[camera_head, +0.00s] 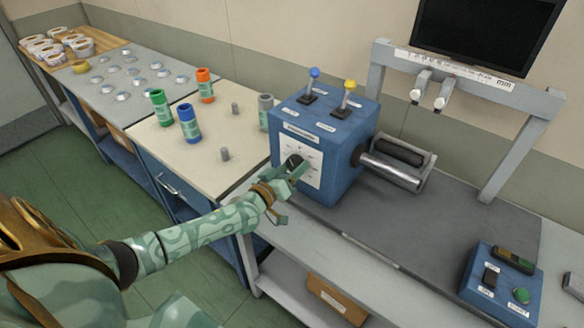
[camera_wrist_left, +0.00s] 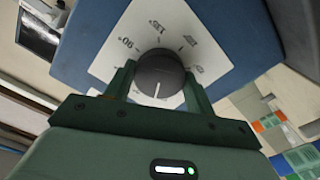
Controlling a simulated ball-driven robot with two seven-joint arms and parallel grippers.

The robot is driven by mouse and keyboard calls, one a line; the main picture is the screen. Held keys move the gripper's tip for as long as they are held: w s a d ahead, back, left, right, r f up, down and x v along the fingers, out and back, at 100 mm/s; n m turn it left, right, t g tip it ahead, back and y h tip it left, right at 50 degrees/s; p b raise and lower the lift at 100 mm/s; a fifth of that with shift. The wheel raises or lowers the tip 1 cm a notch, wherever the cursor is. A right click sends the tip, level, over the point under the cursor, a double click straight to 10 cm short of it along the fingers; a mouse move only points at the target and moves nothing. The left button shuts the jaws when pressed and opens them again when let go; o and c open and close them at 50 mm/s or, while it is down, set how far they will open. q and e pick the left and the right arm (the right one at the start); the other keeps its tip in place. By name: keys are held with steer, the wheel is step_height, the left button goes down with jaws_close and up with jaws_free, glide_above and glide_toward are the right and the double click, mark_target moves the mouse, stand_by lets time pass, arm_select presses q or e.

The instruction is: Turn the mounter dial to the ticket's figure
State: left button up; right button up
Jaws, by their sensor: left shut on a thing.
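The mounter dial is a dark round knob (camera_wrist_left: 160,72) on a white scale plate (camera_wrist_left: 118,52). In the head view the plate (camera_head: 312,172) is on the front of a blue machine box (camera_head: 350,150). My left gripper (camera_head: 288,172) is shut on the knob, one finger on each side in the wrist view. The knob's white pointer line points down in the wrist view, towards the gripper body. Printed figures ring the knob; one looks like 90, others are too blurred to read. I cannot make out the ticket. My right gripper is not in view.
Two levers, blue-knobbed (camera_head: 313,74) and yellow-knobbed (camera_head: 349,88), stand on the box. A metal roller (camera_head: 390,172) sticks out to its right. A button box (camera_head: 500,285) is at lower right. Green, blue and orange cylinders stand on the left table (camera_head: 225,125).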

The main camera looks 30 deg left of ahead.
arm_select(q)
steer(key=shift+n, duration=1.2)
steer(key=o, duration=1)
steer(key=shift+s, duration=0.1)
steer(key=s+p, duration=0.1)
steer(key=s, duration=0.4)
steer(key=s+a+p, duration=0.1)
steer(key=s, duration=0.4)
steer(key=s+p, duration=0.1)
steer(key=s, duration=0.5)
steer(key=shift+s+a, duration=0.1)
steer(key=shift+a, duration=0.05)
steer(key=shift+f, duration=0.1)
